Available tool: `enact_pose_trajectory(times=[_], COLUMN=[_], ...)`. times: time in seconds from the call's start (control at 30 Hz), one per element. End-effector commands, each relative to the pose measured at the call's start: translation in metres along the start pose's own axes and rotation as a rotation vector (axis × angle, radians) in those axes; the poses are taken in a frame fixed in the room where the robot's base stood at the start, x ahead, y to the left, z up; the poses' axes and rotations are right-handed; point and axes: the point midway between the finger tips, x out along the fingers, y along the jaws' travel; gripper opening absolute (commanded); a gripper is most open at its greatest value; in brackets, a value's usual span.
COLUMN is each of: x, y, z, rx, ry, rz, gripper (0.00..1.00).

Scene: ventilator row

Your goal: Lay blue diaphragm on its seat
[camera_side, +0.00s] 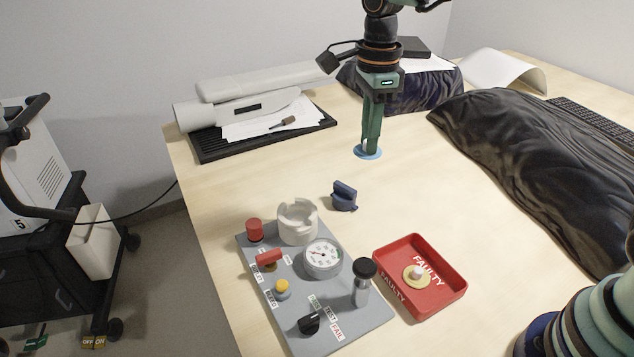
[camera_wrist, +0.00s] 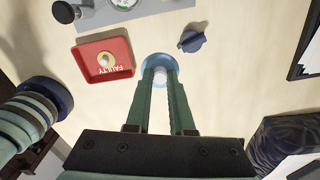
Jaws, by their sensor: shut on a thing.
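My gripper (camera_side: 370,145) points straight down and is shut on the blue diaphragm (camera_side: 361,155), a flat light-blue disc. In the wrist view the diaphragm (camera_wrist: 154,60) sits at my fingertips, with a white knob between the fingers (camera_wrist: 160,82). The disc is at or just above the table; I cannot tell whether it touches. A white notched round cup (camera_side: 297,224), perhaps the seat, stands on the grey panel (camera_side: 345,332), nearer the side camera than my gripper. The inside of the cup is only partly visible.
A dark-blue winged part (camera_side: 344,197) lies between my gripper and the panel. A red FAULTY tray (camera_side: 449,299) holds a yellowish disc with a pale knob (camera_side: 416,275). The panel carries a gauge (camera_side: 322,258) and an upright black-topped cylinder (camera_side: 363,284). Black cloth (camera_side: 530,160) lies at right.

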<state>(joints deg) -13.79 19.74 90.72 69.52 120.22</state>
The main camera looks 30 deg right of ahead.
Motion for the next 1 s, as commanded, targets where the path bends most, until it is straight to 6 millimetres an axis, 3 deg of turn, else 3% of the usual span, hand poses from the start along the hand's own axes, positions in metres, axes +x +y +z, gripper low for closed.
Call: enact_pose_trajectory(times=[0.2,0.43,0.6,1.0], x=[0.024,0.048,0.057,0.088], y=[-0.009,-0.007,-0.005,-0.005], z=[0.063,0.115,0.13,0.13], rx=[0.009,0.025,0.032,0.034], ry=[0.002,0.001,0.001,0.001], rz=[0.003,0.001,0.001,0.002], gripper=[0.0,0.0,0.0,0.0])
